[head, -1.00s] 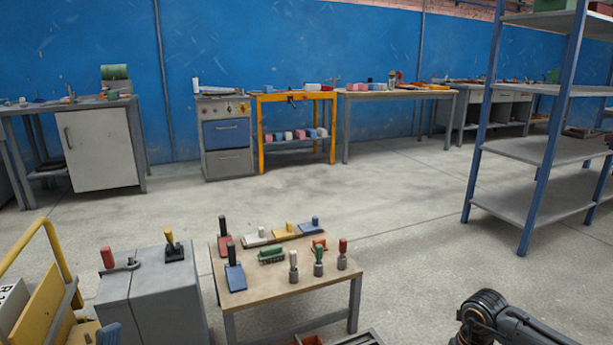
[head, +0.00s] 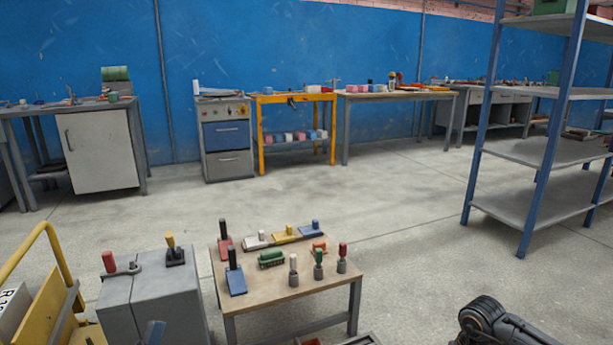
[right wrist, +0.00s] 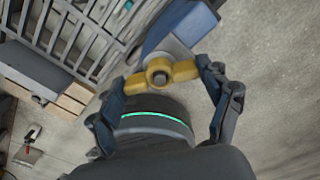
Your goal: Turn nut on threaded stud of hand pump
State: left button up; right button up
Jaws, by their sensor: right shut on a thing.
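In the right wrist view a yellow wing nut (right wrist: 184,70) sits on a dark threaded stud (right wrist: 159,77). Behind it is the hand pump (right wrist: 187,22), with a blue body and a grey part around the stud. My right gripper (right wrist: 162,84) is shut on the yellow nut, one finger at each wing end. The right gripper is outside the head view, where only part of my right arm shows at the lower right.
A low wooden table (head: 300,289) holds several levers, knobs and coloured blocks. Left of it are a grey cabinet (head: 150,300) and a yellow-railed cart (head: 58,260). A blue-framed shelf (head: 535,150) stands at right. The middle floor is clear.

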pick_arm(q)
jog(key=shift+w+d+f+g, duration=0.1)
jog(key=shift+w+f+g, duration=0.7)
jog(key=shift+f, duration=0.15)
pick_arm(e)
jog(key=shift+m, duration=0.4)
jog(key=m+p, duration=0.2)
jog(key=m, duration=0.1)
jog(key=shift+p, duration=0.3)
pick_arm(q)
notch_tip(320, 180, down, 9)
jog(key=w+g+y, duration=0.2)
jog(key=g, duration=0.4)
jog(key=shift+w+a+f+y, duration=0.2)
jog(key=shift+w+a+y, duration=0.1)
jog(key=shift+w+a, duration=0.1)
pick_arm(e)
jog(key=shift+m, duration=0.3)
jog(key=m+p, duration=0.2)
jog(key=m, duration=0.1)
pick_arm(q)
jog(key=s+a+f+g+y, duration=0.1)
jog(key=s+f+g, duration=0.1)
jog(key=f, duration=0.3)
jog(key=s+a+f+g+y, duration=0.1)
jog(key=s+f+g, duration=0.1)
jog(key=f+g, duration=0.2)
jog(key=shift+a+f+n+g+p, duration=0.3)
jog(key=shift+f+g, duration=0.1)
jog(key=shift+f, duration=0.15)
